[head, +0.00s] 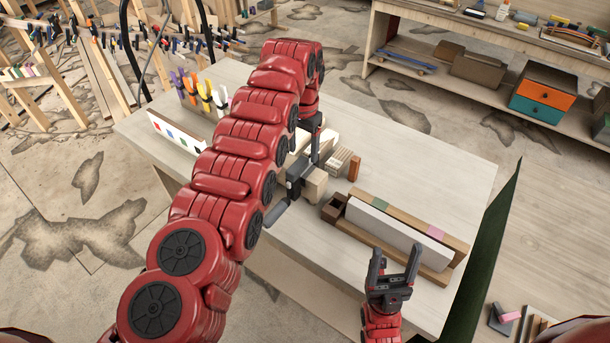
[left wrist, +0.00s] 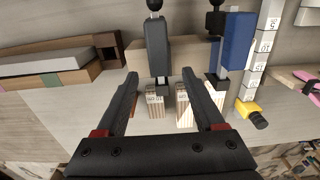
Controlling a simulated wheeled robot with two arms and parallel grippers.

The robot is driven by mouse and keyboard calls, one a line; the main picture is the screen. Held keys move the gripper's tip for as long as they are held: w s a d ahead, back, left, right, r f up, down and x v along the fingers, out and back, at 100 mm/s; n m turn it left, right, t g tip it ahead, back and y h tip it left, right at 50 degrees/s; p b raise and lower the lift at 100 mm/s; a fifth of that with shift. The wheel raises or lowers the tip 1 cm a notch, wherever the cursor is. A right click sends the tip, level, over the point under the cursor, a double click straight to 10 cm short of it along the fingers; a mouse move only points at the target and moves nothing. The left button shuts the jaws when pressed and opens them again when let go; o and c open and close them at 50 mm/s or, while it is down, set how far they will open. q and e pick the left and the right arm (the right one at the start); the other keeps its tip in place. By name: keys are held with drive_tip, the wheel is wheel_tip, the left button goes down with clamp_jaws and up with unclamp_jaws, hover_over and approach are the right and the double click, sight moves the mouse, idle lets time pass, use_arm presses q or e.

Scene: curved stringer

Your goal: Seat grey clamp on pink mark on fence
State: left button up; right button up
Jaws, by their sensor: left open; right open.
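The grey clamp (head: 294,185) is at the near edge of the table's middle, against a beige block; my left arm partly covers it. In the left wrist view the clamp (left wrist: 157,50) shows dark grey with a black knob, just beyond and between my finger ends. My left gripper (head: 308,152) is open; no hold on the clamp shows. It also shows in the left wrist view (left wrist: 165,90). The fence (head: 395,232), with a pale front face, stands to the right. The pink mark (head: 436,231) is on its top toward the right end. My right gripper (head: 393,262) is open and empty before the fence.
A blue clamp (left wrist: 234,52) stands beside the grey one in the left wrist view. Small wooden blocks (head: 342,160) lie past my left gripper. A rack (head: 172,130) of coloured clamps stands at the left. The table behind the fence (head: 430,165) is clear.

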sight(304, 158)
use_arm(q)
drive_tip(key=shift+a+f, duration=0.1)
drive_tip(key=shift+f, duration=0.2)
wheel_tip(304, 158, down, 4)
drive_tip(key=shift+r+p, duration=0.25)
drive_tip(key=shift+p, duration=0.65)
drive_tip(key=shift+f, duration=0.4)
clamp_jaws()
